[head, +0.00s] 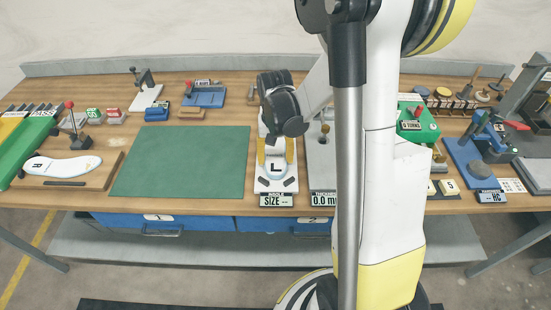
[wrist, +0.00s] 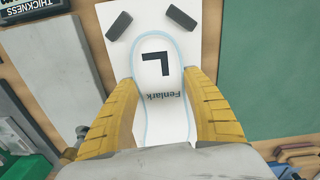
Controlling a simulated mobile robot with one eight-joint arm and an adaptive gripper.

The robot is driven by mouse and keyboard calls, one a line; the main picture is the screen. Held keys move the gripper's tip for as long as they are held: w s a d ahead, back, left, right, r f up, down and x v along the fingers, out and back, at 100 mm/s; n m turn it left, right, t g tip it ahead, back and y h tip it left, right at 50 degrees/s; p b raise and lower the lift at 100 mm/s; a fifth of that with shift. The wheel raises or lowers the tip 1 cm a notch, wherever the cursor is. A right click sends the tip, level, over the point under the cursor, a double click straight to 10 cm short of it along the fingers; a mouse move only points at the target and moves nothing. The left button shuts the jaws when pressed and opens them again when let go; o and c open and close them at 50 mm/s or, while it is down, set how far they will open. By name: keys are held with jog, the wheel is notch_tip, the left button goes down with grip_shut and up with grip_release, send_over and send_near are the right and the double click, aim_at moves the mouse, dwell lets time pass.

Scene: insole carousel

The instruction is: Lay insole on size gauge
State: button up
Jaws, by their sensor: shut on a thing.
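The insole (wrist: 163,48) is white with a pale blue edge, a black L and the word Fenlark. In the head view the insole (head: 276,174) is over the size gauge (head: 262,186), a white plate with a SIZE display at its front edge. In the wrist view the gauge (wrist: 108,62) shows two dark stop blocks, one on each side of the insole's wide end. My gripper (wrist: 161,84) is shut on the insole, one yellow finger against each long side. The insole looks flat over the plate; I cannot tell whether it touches it. Part of the insole is hidden under my gripper.
A green mat (head: 182,160) lies clear to the left. Another insole marked R (head: 62,166) lies on a wooden board at the far left. The grey thickness gauge (head: 321,165) stands close on the right, partly behind my arm.

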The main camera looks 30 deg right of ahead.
jog(key=shift+f, duration=0.15)
jog(key=o, duration=1.1)
notch_tip(320, 180, up, 12)
jog(key=p, duration=0.4)
jog(key=shift+s+a+r+n+t, duration=1.1)
jog(key=shift+s+a+r, duration=0.65)
jog(key=shift+a, duration=0.5)
jog(key=shift+s+a+r+n+t, duration=0.9)
jog(key=shift+s+a+r+t, duration=0.4)
jog(key=shift+s+a+r, duration=0.75)
jog(key=shift+s+a+r+n+t, duration=1)
jog(key=shift+s+a+r+t, duration=0.45)
jog(key=shift+a, duration=1)
jog(key=shift+s+f+g, duration=0.1)
jog(key=shift+s+g, duration=0.05)
jog(key=shift+g, duration=0.1)
